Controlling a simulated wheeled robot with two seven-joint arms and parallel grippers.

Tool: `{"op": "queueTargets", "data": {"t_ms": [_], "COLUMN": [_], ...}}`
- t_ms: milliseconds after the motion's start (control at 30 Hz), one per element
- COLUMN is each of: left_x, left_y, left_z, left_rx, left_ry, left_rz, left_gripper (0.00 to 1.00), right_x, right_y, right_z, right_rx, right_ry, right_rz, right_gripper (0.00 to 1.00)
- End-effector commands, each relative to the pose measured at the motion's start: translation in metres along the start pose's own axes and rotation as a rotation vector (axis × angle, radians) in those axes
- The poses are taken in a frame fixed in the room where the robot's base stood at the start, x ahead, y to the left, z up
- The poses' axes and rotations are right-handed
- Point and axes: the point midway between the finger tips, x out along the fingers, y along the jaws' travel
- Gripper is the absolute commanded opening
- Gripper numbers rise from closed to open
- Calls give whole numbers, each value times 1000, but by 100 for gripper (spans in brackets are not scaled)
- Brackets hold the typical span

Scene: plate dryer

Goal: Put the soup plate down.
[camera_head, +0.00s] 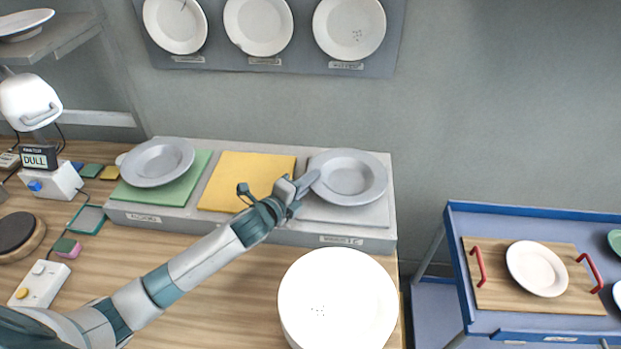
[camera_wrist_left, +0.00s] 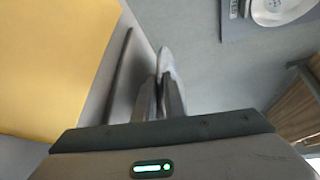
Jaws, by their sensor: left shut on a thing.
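My left gripper (camera_head: 303,185) is shut on the rim of a grey-blue soup plate (camera_head: 347,178), at the plate's left edge. The plate is over the grey right-hand section (camera_head: 345,216) of a long low stand. I cannot tell if it touches that surface. In the left wrist view the fingers (camera_wrist_left: 160,95) close on the plate (camera_wrist_left: 166,63), seen edge-on as a thin sliver. A similar grey-blue plate (camera_head: 158,163) lies on the green section (camera_head: 200,165) at the left. The yellow section (camera_head: 245,180) in the middle is empty. My right gripper is not in view.
A white round plate or stack (camera_head: 338,300) stands in front of the stand, near the grey section. A blue cart (camera_head: 470,215) at the right carries a wooden tray (camera_head: 490,295) with a white plate (camera_head: 537,268). Plates hang on a wall panel (camera_head: 300,65) behind.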

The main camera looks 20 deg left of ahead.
Motion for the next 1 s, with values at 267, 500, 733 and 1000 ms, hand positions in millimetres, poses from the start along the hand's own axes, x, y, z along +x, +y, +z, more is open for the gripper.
{"op": "queueTargets", "data": {"t_ms": [267, 500, 733, 1000], "left_x": [1, 1, 1, -3], "left_y": [2, 6, 6, 5], "left_z": [0, -1, -1, -1], "left_rx": [0, 1, 1, 1], "left_ry": [0, 0, 0, 0], "left_rz": [-5, -1, -1, -1], "left_gripper": [0, 24, 29, 29], "right_x": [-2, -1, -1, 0], "right_y": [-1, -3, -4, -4], "right_z": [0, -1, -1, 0], "right_rx": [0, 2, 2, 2], "right_ry": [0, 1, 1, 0], "right_rz": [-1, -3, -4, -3], "right_gripper": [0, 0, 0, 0]}}
